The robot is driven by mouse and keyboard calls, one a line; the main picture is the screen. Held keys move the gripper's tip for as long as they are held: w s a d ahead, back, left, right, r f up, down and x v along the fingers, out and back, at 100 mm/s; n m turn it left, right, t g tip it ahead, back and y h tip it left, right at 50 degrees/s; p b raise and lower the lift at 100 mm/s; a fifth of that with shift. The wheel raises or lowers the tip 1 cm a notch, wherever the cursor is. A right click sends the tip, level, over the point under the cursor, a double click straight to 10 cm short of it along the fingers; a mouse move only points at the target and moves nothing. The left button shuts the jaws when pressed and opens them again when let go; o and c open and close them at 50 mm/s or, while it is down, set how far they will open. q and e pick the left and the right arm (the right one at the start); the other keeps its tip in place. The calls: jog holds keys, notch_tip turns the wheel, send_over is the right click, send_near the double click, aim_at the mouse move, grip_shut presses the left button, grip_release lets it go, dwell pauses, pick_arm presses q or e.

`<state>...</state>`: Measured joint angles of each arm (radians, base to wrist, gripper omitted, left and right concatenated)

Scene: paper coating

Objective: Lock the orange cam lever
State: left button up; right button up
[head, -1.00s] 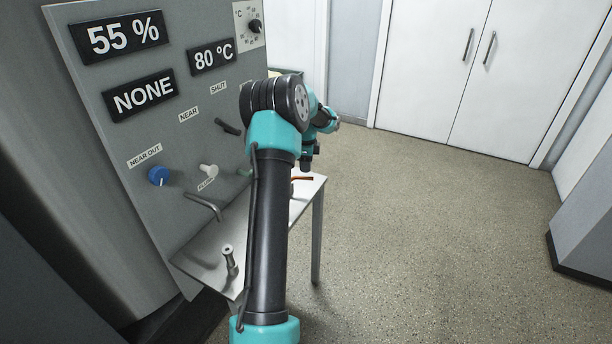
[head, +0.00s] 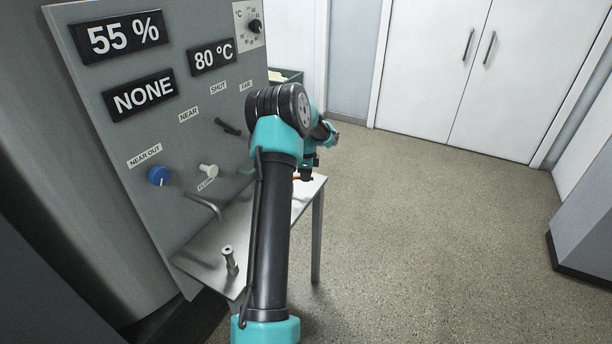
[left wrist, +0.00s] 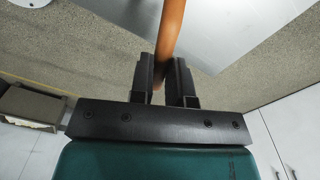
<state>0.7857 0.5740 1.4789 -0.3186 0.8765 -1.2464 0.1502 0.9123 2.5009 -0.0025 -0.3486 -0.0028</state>
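The orange cam lever (left wrist: 171,25) comes down from the top of the left wrist view and its end lies between the two fingers of my left gripper (left wrist: 160,78). The fingers stand close together and the lever fills the narrow gap between them, so the gripper looks shut on it. In the head view my left gripper (head: 307,174) is low over the far end of the small table, and my own arm hides most of the lever. My right gripper is not in view.
The small metal table (head: 205,256) carries an upright metal post (head: 229,260). The grey control panel (head: 105,60) beside it has a blue knob (head: 158,176), a white knob (head: 208,170) and a bent handle (head: 203,205). The floor to the right is clear.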

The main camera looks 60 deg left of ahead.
pick_arm(q)
grip_shut()
jog(key=shift+s+d+m, duration=0.45)
jog(key=shift+s+m, duration=0.05)
jog(key=shift+m, duration=0.5)
jog(key=o, duration=0.5)
grip_release()
jog(key=shift+r, duration=0.1)
notch_tip(320, 180, up, 17)
jog(key=shift+w+r, duration=0.1)
jog(key=shift+r, duration=0.05)
